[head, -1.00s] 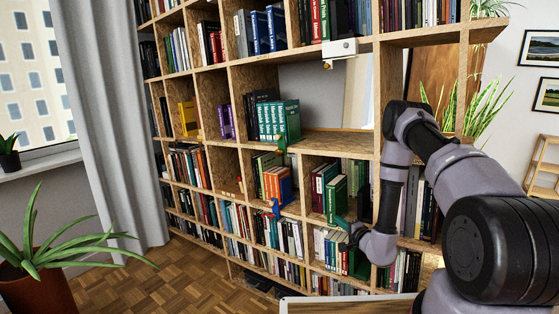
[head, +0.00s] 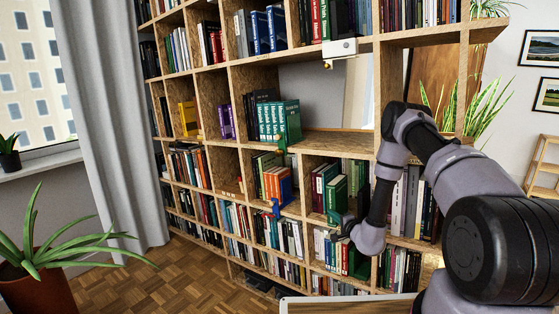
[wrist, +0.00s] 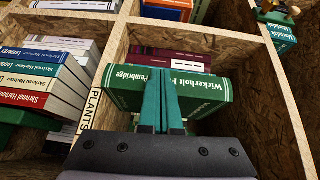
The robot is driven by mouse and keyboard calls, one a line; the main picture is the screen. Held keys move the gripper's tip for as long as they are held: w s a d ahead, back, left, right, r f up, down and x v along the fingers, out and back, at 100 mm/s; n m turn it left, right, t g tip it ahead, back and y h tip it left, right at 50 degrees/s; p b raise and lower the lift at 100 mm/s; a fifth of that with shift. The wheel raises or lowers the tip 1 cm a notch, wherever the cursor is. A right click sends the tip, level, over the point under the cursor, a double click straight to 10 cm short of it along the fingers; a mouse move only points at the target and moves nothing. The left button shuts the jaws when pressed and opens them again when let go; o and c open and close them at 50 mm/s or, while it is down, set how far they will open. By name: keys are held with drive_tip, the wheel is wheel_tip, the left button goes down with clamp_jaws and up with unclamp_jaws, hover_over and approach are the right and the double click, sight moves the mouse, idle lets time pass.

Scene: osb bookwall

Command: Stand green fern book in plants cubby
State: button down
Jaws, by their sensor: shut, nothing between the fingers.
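A green book (head: 336,195) with white spine lettering stands upright in a cubby of the bookwall, spine outward. It fills the middle of the wrist view (wrist: 205,92), where the picture is turned on its side. A PLANTS label (wrist: 89,110) is on the board edge at that cubby. My gripper (head: 335,216) is at the front of this cubby, low beside the book. In the wrist view its teal fingers (wrist: 160,100) are together and empty, in front of the spine and hiding part of its lettering. I cannot tell whether they touch it.
Dark red books (wrist: 170,57) stand beside the green book. A wooden divider (wrist: 280,75) bounds the cubby.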

sight(338, 208)
drive_tip(key=shift+w+d, duration=0.95)
drive_tip(key=shift+w, duration=0.3)
drive_tip(key=shift+w+d, duration=0.9)
drive_tip(key=shift+w, duration=0.3)
idle(0.9)
drive_tip(key=s+a, duration=0.4)
drive_tip(key=s, duration=0.2)
drive_tip(key=shift+s+a, duration=0.25)
drive_tip(key=shift+a, duration=0.15)
